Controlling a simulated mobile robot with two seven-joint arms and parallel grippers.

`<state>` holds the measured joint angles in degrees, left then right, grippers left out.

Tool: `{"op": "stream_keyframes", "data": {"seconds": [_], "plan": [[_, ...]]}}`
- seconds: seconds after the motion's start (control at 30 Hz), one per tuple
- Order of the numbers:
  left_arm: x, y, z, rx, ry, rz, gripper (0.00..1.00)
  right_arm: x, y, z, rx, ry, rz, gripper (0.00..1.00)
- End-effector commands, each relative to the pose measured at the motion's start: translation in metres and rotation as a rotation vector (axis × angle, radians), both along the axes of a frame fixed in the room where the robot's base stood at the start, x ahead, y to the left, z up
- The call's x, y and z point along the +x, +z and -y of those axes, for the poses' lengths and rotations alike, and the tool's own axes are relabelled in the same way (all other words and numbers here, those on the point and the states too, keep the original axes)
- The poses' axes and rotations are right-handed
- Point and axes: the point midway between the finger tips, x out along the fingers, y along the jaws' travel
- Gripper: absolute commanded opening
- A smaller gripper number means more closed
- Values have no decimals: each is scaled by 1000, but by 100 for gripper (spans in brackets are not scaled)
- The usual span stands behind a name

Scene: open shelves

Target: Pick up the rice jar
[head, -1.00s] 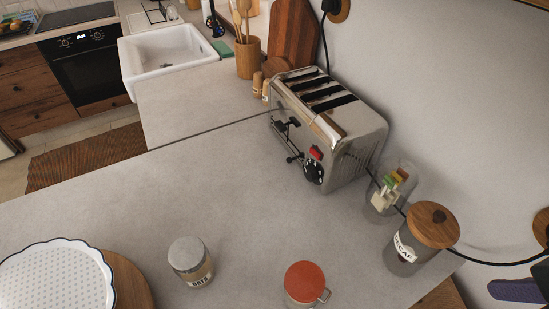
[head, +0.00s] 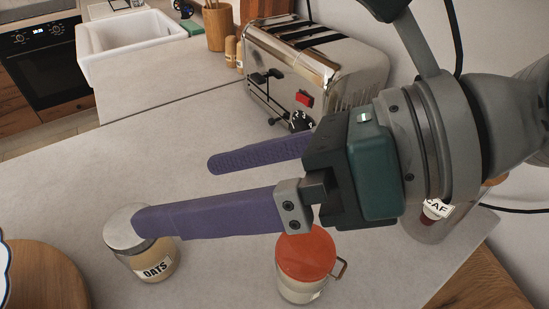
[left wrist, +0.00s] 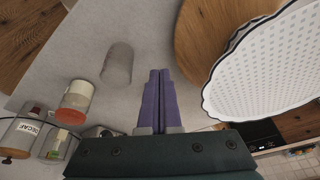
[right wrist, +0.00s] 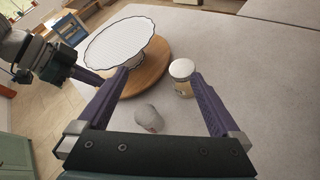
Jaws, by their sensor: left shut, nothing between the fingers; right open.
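An orange-red-lidded jar (head: 306,258) with pale contents and a wire clasp stands on the counter below my right gripper; its label is unreadable, so I cannot tell if it is the rice jar. It shows in the left wrist view (left wrist: 76,98). The OATS jar (head: 150,262) stands left of it, its lid partly behind a finger. My left gripper (left wrist: 158,72) is shut and empty, outside the head view.
A round wooden board (head: 45,280) with a white scalloped plate (right wrist: 118,42) lies at the left. A chrome toaster (head: 320,65) stands at the back. The DECAF jar (head: 436,213) is partly behind my right arm. The middle-left counter (head: 110,165) is clear.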

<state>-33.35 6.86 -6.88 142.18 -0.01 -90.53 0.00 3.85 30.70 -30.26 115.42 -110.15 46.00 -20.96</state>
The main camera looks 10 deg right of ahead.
Motion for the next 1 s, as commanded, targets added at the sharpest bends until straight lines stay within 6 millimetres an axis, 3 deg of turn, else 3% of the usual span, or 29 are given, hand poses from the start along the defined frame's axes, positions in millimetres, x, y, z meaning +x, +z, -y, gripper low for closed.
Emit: {"op": "stream_keyframes", "data": {"seconds": [0.03,0.1,0.2,0.3,0.53,0.77,1.0], "plan": [[0,0,0,0,0,1,0,-3,-31,18,-189,66,16,100],[0,0,0,0,0,1,0,-6,-66,49,-420,137,18,100],[0,0,0,0,0,1,0,-8,-95,90,-655,196,2,100],[0,0,0,0,0,1,0,-8,-107,115,-778,220,-13,100],[1,0,0,0,0,1,0,-4,-137,111,-811,226,-24,100],[1,0,0,0,0,1,0,-1,-156,104,-809,227,-22,100],[1,-6,0,0,0,1,0,5,-191,90,-807,226,-22,100]]}}
